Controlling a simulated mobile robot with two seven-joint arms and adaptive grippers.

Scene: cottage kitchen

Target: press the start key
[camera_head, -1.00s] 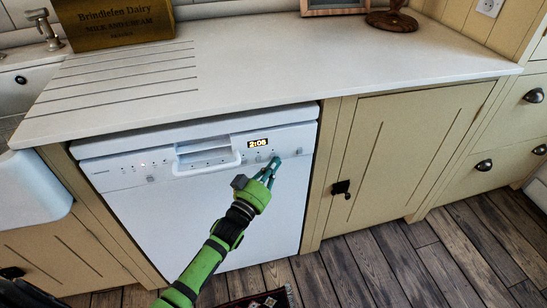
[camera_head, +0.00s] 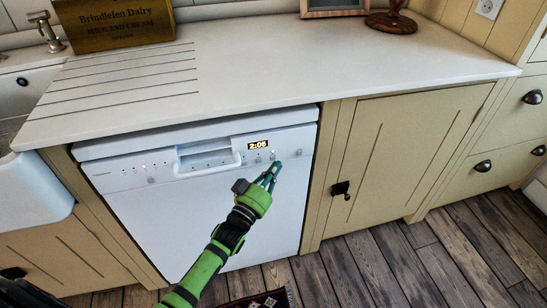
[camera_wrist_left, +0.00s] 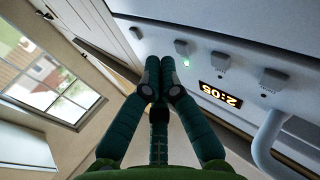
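The white dishwasher (camera_head: 200,210) stands under the counter. Its lit display (camera_head: 258,145) reads 2:05, upside down in the left wrist view (camera_wrist_left: 220,94). Several small keys sit along the panel right of the handle. One key (camera_wrist_left: 181,47) has a green light (camera_wrist_left: 186,64) beside it; I cannot read any key label. My left gripper (camera_head: 275,167) is just below and in front of these keys. In the left wrist view its fingertips (camera_wrist_left: 158,80) are together with nothing between them, and appear apart from the panel. My right gripper is not in view.
The dishwasher's handle (camera_head: 209,165) is left of the display. The pale worktop (camera_head: 300,60) overhangs the panel and carries a wooden box (camera_head: 115,22) at the back. A cream cabinet door (camera_head: 405,150) with a dark latch (camera_head: 341,188) is to the right.

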